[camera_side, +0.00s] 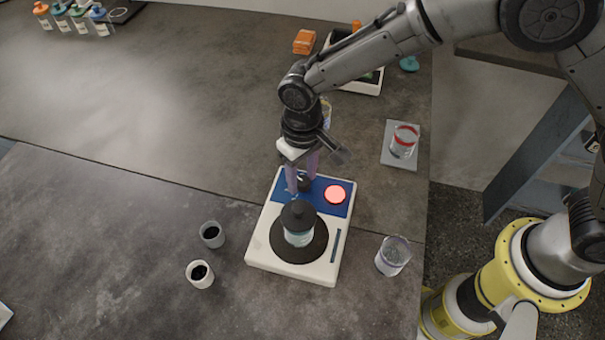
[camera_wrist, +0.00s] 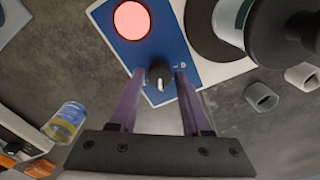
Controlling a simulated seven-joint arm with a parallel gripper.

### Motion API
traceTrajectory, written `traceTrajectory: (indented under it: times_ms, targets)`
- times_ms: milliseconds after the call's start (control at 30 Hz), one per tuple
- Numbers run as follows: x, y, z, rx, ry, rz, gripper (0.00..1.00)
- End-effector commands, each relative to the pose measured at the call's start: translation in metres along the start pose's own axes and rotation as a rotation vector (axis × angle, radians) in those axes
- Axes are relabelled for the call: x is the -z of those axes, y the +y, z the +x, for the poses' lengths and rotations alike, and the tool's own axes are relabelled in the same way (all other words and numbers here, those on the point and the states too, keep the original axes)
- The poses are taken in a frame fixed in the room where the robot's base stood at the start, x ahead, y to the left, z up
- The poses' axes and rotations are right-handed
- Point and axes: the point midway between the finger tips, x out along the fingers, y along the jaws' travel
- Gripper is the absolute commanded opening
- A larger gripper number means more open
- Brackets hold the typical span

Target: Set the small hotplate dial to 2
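The small hotplate (camera_side: 258,252) is a white box with a blue panel and a round black plate, standing on the grey bench. Its dial (camera_wrist: 158,73) is a small dark knob with a light pointer on the blue panel (camera_wrist: 160,47). The numbers around the dial are too small to read. A red glowing disc (camera_side: 335,194) is on the same panel. My gripper (camera_wrist: 155,72) is open, with its two purple fingers on either side of the dial. I cannot tell whether they touch it. In the side view the fingers partly hide the dial.
A black-capped jar (camera_side: 298,236) stands on the hotplate's plate. Two small cups (camera_side: 212,234) are at its left, and a clear beaker (camera_side: 393,255) at its right. A red-banded beaker (camera_side: 403,141) stands on a grey pad.

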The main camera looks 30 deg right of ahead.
Motion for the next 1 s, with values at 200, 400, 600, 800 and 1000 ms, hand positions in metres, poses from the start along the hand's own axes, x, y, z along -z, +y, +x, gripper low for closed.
traceTrajectory:
  times_ms: [200, 400, 600, 800, 1000]
  targets:
    - [0.000, 0.000, 0.001, -0.001, -0.002, -0.001, 0.69]
    - [0.000, 0.000, 0.000, -0.001, -0.002, -0.001, 0.69]
    - [0.001, 0.000, -0.021, 0.001, 0.002, -0.001, 0.69]
    - [0.001, 0.000, -0.064, 0.002, 0.004, -0.001, 0.69]
    - [0.001, 0.000, -0.104, 0.001, 0.003, -0.001, 0.69]
